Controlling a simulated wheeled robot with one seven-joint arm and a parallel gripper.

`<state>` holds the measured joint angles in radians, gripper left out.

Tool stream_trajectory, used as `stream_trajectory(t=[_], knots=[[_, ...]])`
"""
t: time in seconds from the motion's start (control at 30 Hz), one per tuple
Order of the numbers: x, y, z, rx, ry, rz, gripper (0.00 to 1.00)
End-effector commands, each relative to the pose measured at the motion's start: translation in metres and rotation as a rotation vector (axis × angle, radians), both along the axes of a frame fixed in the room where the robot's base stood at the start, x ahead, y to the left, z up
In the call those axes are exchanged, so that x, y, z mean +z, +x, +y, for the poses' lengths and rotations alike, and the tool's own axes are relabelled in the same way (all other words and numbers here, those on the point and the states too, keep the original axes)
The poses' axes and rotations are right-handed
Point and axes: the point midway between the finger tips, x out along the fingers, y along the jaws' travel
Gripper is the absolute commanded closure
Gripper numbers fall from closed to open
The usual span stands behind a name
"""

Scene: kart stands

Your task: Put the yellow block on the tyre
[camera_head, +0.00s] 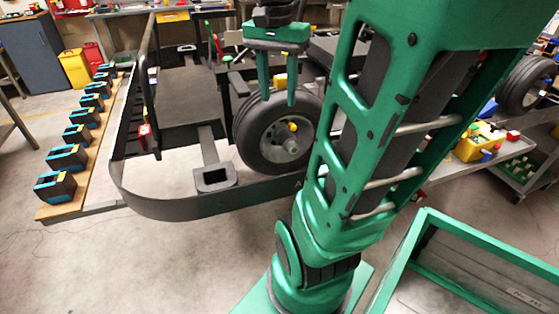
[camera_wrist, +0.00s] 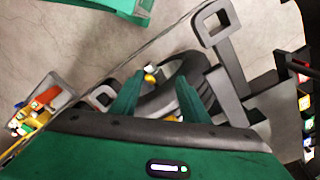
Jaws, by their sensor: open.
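The tyre (camera_head: 250,133) is a dark wheel with a grey hub on the kart. It also shows in the wrist view (camera_wrist: 191,67). A small yellow piece (camera_head: 292,126) shows at the hub and appears in the wrist view (camera_wrist: 150,78) beside a fingertip. I cannot tell whether it is the yellow block or part of the wheel. Another yellow piece (camera_head: 281,79) shows behind the fingers, above the tyre. My gripper (camera_head: 278,100) is open, fingers pointing down in front of the tyre's upper part. In the wrist view its fingers (camera_wrist: 160,80) are apart; contact is unclear.
The kart's dark curved bumper (camera_head: 190,208) runs in front of the tyre. A trolley at right holds a yellow bin (camera_head: 470,150) and small coloured blocks. Several black-and-blue holders (camera_head: 55,187) line a wooden board at left. A green-framed stand (camera_head: 480,240) is front right.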

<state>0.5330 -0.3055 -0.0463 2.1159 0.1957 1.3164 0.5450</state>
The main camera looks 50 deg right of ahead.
Motion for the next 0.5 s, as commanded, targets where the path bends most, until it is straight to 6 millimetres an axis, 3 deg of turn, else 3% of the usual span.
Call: stream_trajectory(t=[0.1, 0.23, 0.33, 0.5], knots=[[-0.048, -0.03, 0.032, 0.279, 0.015, 0.005, 0.59], [-0.093, -0.057, 0.058, 0.537, 0.035, 0.0, 0.59], [-0.116, -0.072, 0.071, 0.67, 0.046, -0.005, 0.59], [-0.13, -0.082, 0.08, 0.758, 0.053, -0.01, 0.59]])
